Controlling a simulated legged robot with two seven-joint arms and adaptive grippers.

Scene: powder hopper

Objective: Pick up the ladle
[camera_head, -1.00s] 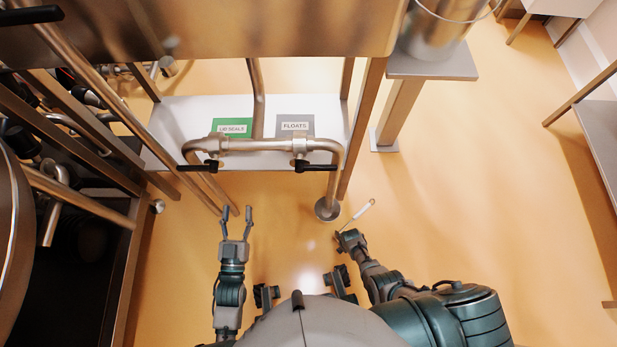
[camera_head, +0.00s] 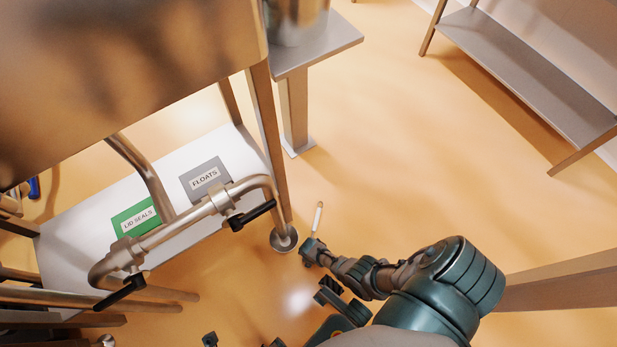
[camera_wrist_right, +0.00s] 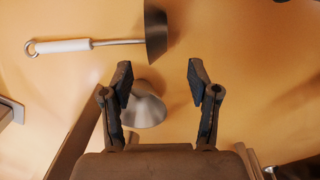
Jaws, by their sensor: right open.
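The ladle has a white handle (camera_head: 317,217) that shows in the head view just beyond my right gripper (camera_head: 311,248). In the right wrist view the ladle (camera_wrist_right: 65,46) lies across the upper left, with a hooked handle end at left, a thin shaft and a dark metal head (camera_wrist_right: 155,35). My right gripper (camera_wrist_right: 158,75) is open, with nothing between its fingers; the ladle's head is ahead of the fingertips, apart from them in the picture. Whether the ladle rests on the floor is not clear. My left gripper is not in view.
A steel stand's round foot (camera_head: 284,239) is close left of my right gripper; a round metal piece (camera_wrist_right: 143,107) shows behind the fingers. A white shelf (camera_head: 80,222) with labels and pipework is at left. Orange floor (camera_head: 430,150) is free to the right.

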